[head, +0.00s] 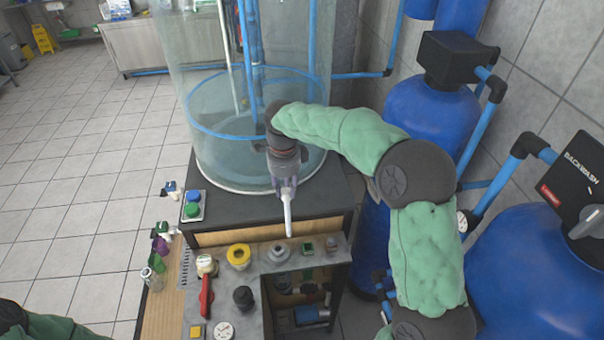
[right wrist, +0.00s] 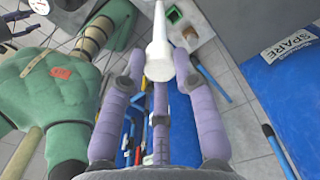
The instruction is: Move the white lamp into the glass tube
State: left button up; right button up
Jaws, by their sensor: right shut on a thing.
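My right gripper (head: 285,178) hangs in front of the large clear cylinder, above the grey panel at the front of the bench. It is shut on the white lamp (head: 288,218), which points down, slightly tilted, with its lower end above the panel. The lamp also shows between the purple fingers in the right wrist view (right wrist: 160,48). The large clear glass cylinder (head: 205,110) stands upright on the dark bench top. No narrower glass tube can be clearly picked out. My left gripper is out of view; only a green arm part shows at the lower left.
The grey panel (head: 262,262) carries a yellow ring (head: 239,256), a round grey fitting (head: 278,252), a black knob (head: 243,297) and a red lever (head: 206,297). Blue tanks (head: 430,110) and pipes stand close on the right.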

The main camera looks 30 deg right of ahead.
aim_at(288, 215)
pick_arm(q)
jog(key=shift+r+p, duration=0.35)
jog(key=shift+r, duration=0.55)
pick_arm(e)
jog(key=shift+w+a+f, duration=0.25)
jog(key=shift+a+f, duration=0.75)
jog(key=shift+f, duration=0.05)
jog(key=shift+w+a+f, duration=0.25)
jog(key=shift+a+f, duration=0.7)
jog(key=shift+f, duration=0.1)
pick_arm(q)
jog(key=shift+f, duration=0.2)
pick_arm(e)
jog(key=shift+f, duration=0.1)
pick_arm(q)
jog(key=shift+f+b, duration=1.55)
jog(key=shift+b, duration=0.2)
pick_arm(e)
jog(key=shift+f, duration=2.1)
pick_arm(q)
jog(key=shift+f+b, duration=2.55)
pick_arm(e)
notch_tip(288, 215, down, 7)
